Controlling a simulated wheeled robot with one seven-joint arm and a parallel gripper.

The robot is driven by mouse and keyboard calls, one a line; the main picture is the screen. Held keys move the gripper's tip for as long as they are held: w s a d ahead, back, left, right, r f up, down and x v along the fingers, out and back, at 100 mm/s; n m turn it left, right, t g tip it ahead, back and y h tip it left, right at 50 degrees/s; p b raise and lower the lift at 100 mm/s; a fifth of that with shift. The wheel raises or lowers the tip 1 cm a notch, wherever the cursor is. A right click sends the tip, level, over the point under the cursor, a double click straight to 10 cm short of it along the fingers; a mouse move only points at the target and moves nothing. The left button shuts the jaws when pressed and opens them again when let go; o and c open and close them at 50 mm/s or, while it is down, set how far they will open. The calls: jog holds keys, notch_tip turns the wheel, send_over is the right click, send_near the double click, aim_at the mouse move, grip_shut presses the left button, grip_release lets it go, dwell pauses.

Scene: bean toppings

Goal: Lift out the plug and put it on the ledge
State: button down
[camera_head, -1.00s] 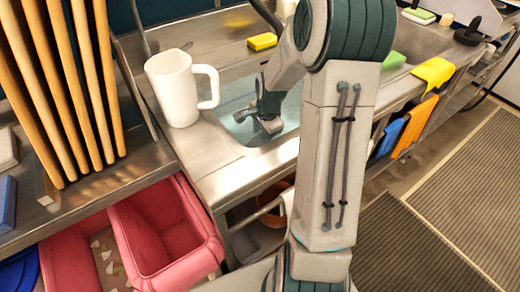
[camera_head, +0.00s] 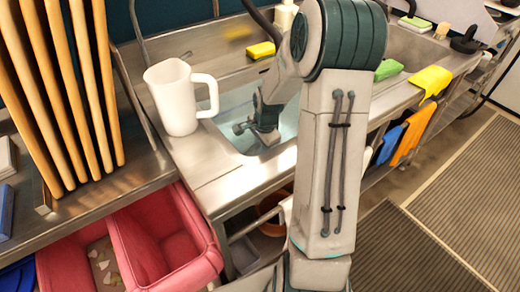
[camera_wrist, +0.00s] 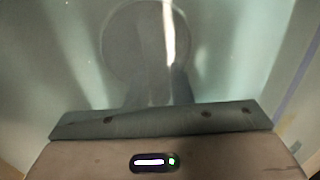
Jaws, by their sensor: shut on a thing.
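My gripper (camera_head: 256,133) reaches down into the left sink basin (camera_head: 222,129), which has a bluish look inside. In the wrist view my gripper (camera_wrist: 155,95) is shut on the plug (camera_wrist: 140,38), a dim grey round disc beyond the fingers. The disc is blurred, and I cannot tell whether it sits in the drain or is clear of it. In the head view the plug is not distinct. The steel ledge (camera_head: 205,160) runs around the basin, with bare metal at its front left.
A white mug (camera_head: 172,98) stands on the ledge left of the basin. A yellow sponge (camera_head: 261,50) lies behind it, and a green sponge (camera_head: 388,69) and yellow cloth (camera_head: 430,81) lie to the right. Pink bins (camera_head: 205,262) are below left; wooden boards (camera_head: 55,90) stand at left.

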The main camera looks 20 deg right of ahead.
jog(key=r, duration=0.2)
jog(key=d+r, duration=0.1)
jog(key=r, duration=0.1)
jog(key=shift+w+r, duration=0.15)
jog(key=shift+r, duration=0.1)
jog(key=w+d+r, duration=0.3)
jog(key=d+r, duration=0.4)
jog(key=d, duration=0.3)
notch_tip(320, 180, up, 7)
jog(key=p, duration=0.6)
jog(key=shift+s+d+r+p, duration=0.15)
jog(key=shift+s+p, duration=0.05)
jog(key=shift+p, duration=0.1)
notch_tip(320, 180, up, 8)
jog(key=p, duration=0.5)
jog(key=shift+p, duration=0.35)
jog(key=shift+f, duration=0.2)
